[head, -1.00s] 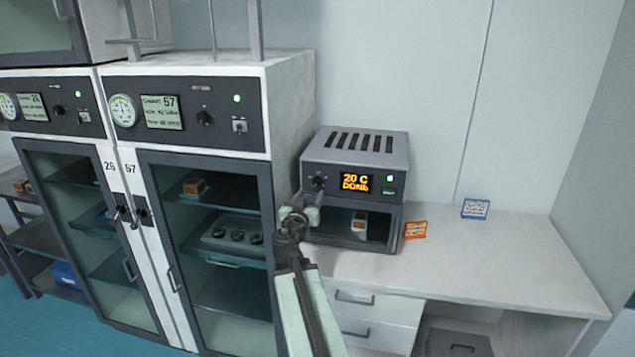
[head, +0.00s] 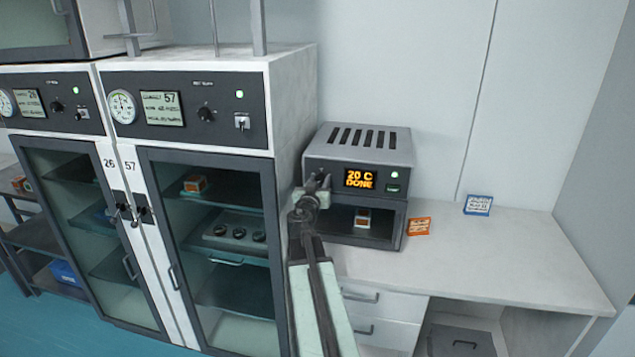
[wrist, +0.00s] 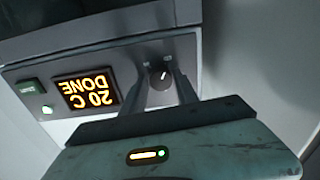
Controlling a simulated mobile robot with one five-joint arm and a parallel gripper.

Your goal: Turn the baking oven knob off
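The baking oven (head: 358,145) is a grey bench unit with slots on top and an orange display (head: 360,179) reading "20 C DONE". Its dark round knob (wrist: 160,77), with a light pointer line, shows in the wrist view, where the display (wrist: 88,92) appears upside down. My gripper (head: 319,182) is at the left of the oven front and mostly hides the knob in the head view. In the wrist view my gripper (wrist: 160,80) has its fingers apart, one on each side of the knob. Contact with the knob is not clear.
An orange card (head: 418,226) and a blue card (head: 478,205) stand on the white bench (head: 500,255) to the oven's right. A tall glass-door cabinet (head: 215,230) labelled 57 stands close on the left. A small block (head: 362,217) sits inside the oven.

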